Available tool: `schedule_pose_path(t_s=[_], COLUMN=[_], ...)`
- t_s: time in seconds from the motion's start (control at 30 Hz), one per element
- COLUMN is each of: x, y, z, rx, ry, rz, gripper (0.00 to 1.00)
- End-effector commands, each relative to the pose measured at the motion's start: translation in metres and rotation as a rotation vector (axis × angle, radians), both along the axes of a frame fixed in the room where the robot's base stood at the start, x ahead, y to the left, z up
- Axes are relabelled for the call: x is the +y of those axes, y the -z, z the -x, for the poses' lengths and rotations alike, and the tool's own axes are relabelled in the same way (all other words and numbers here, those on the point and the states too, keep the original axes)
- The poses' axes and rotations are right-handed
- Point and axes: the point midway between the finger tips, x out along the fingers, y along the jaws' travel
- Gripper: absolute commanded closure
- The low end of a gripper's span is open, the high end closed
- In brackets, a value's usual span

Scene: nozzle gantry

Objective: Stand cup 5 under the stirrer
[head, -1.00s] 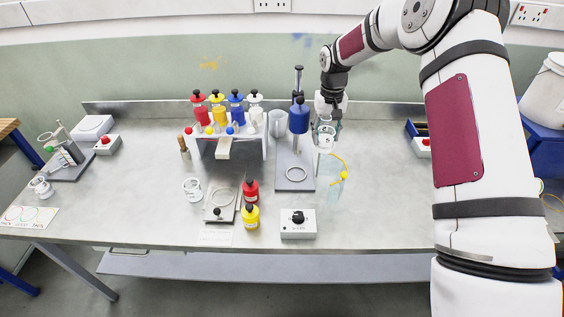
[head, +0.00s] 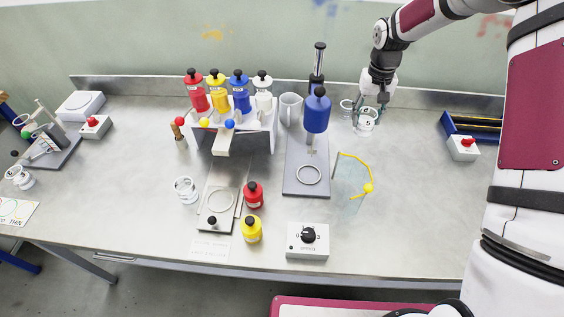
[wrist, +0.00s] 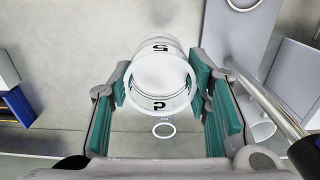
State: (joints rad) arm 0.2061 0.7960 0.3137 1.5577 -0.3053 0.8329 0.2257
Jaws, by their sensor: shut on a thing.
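Cup 5 (head: 366,124), a clear cup with a white band and a black 5, is between the fingers of my gripper (head: 371,112), which is shut on it. In the wrist view the cup (wrist: 160,85) sits between the teal finger pads, its round rim facing the camera. The stirrer (head: 317,112) has a blue motor on a pole, over a grey base plate (head: 296,187) with a white ring (head: 309,175). The gripper and cup are to the right of the stirrer, towards the back. Whether the cup touches the bench I cannot tell.
A yellow wand or cord (head: 368,188) lies right of the stirrer base. A grey mug (head: 290,108) stands left of its pole, beside the bottle rack (head: 262,115). A control box (head: 307,241) is in front. A blue tray (head: 473,124) is at the right.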

Motion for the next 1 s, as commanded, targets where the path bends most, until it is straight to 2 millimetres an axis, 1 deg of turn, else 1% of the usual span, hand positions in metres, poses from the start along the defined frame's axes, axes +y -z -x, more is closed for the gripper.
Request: schedule_pose_path(t_s=[0.03,0.13,0.17,0.27,0.4,0.5,0.63,0.77,0.87,1.0], x=[0.0,0.003,0.005,0.017,0.032,0.039,0.041,0.041,0.041,0.041], y=[0.008,0.012,0.009,-0.007,-0.028,-0.037,-0.039,-0.027,-0.006,0.029], z=[-0.004,-0.002,0.0,0.012,0.033,0.045,0.051,0.052,0.054,0.054], rx=[0.001,-0.001,-0.001,-0.004,-0.002,0.001,0.004,0.008,0.01,0.011], ry=[0.0,-0.003,-0.004,-0.008,-0.007,-0.004,0.0,0.0,0.0,0.0], rz=[0.001,0.001,0.002,0.004,0.001,-0.003,-0.006,-0.006,-0.006,-0.006], gripper=[0.91,0.91,0.91,0.91,0.91,0.91,0.91,0.91,0.91,0.91])
